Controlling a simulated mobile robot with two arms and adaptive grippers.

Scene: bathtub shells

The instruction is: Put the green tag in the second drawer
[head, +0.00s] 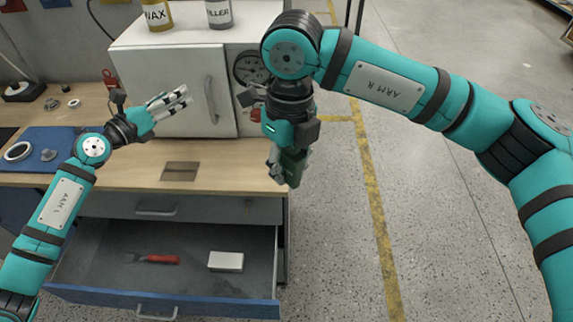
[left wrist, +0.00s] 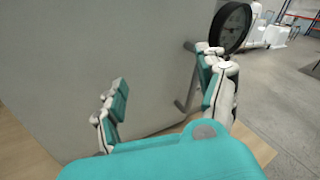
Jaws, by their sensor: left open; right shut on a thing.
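My right gripper (head: 282,172) points down at the right front corner of the bench, shut on a dark green piece (head: 293,166), which looks like the green tag; the fingers hide part of it. The second drawer (head: 270,306) is pulled open below and to the left of it, with a blue front and grey inside. A red-handled tool (head: 160,259) and a whitish block (head: 226,261) lie in it, apart. My left gripper (head: 178,100) is open and empty in front of the grey cabinet door, and its spread fingers show in the left wrist view (left wrist: 165,100).
The top drawer (head: 200,209) is shut above the open one. The cabinet (head: 170,75) stands on the wooden bench (head: 225,160), with a round gauge (head: 250,69) on its front. A blue mat (head: 52,140) with metal parts lies at left. The floor at right is clear.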

